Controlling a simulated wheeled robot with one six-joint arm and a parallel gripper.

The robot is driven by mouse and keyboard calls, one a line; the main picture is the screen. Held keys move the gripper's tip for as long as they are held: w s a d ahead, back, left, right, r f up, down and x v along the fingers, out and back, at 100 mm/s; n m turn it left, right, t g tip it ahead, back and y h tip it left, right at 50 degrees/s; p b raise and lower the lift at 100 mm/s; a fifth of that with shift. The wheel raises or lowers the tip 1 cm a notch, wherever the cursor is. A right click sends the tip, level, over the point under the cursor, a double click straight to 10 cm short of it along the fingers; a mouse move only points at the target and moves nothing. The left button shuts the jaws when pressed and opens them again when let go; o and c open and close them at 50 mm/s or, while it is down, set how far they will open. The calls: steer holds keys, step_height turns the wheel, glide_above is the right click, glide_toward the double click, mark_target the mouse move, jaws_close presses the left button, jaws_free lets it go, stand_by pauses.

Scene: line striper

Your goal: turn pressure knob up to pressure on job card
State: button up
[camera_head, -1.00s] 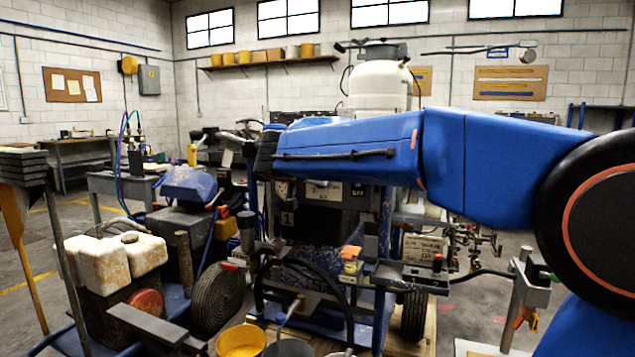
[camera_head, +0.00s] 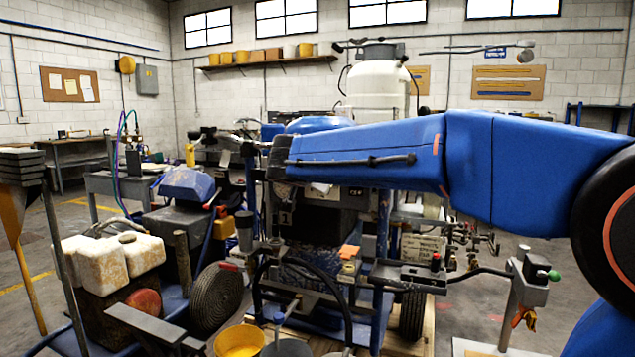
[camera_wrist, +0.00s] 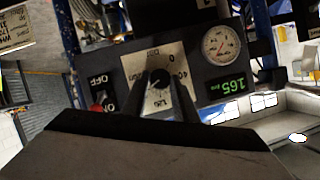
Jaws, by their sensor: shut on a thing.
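In the wrist view the dark pressure knob (camera_wrist: 160,77) sits on a pale dial plate (camera_wrist: 137,65) with printed numbers, seen upside down. My gripper (camera_wrist: 161,88) has a finger on each side of the knob and is shut on it. A round gauge (camera_wrist: 222,43) is to the right of the plate. Below the gauge, a display (camera_wrist: 228,85) shows green digits, upside down, that look like 165. In the head view my arm hides the knob and my gripper. A card with writing (camera_head: 424,248) hangs on the machine; its text is too small to read there.
A red switch (camera_wrist: 98,103) with ON and OFF labels is left of the dial plate. Hoses and frame bars surround the machine.

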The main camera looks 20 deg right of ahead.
steer(key=o, duration=1.1)
steer(key=shift+f, duration=0.1)
steer(key=shift+c, duration=0.2)
steer(key=v, duration=1.7)
steer(key=shift+s, duration=0.2)
steer(key=shift+f, duration=0.1)
steer(key=s+d+f+n+g+y, duration=0.1)
steer(key=s+d+f+n+g, duration=0.2)
steer(key=s+d+f, duration=0.5)
steer(key=s+d+f+n+g+y, duration=0.1)
steer(key=s+d+f+n+g, duration=0.1)
steer(key=s+d+f, duration=0.6)
steer(key=s+a+f+n+g+y, duration=0.1)
steer(key=s+f+n+y, duration=0.1)
steer(key=s+f, duration=0.4)
steer(key=s+f+n+g+y, duration=0.1)
steer(key=s+f, duration=0.5)
steer(key=f, duration=0.7)
steer(key=shift+a+f+n+y, duration=0.4)
steer(key=shift+n+y, duration=0.2)
steer(key=shift+n, duration=0.5)
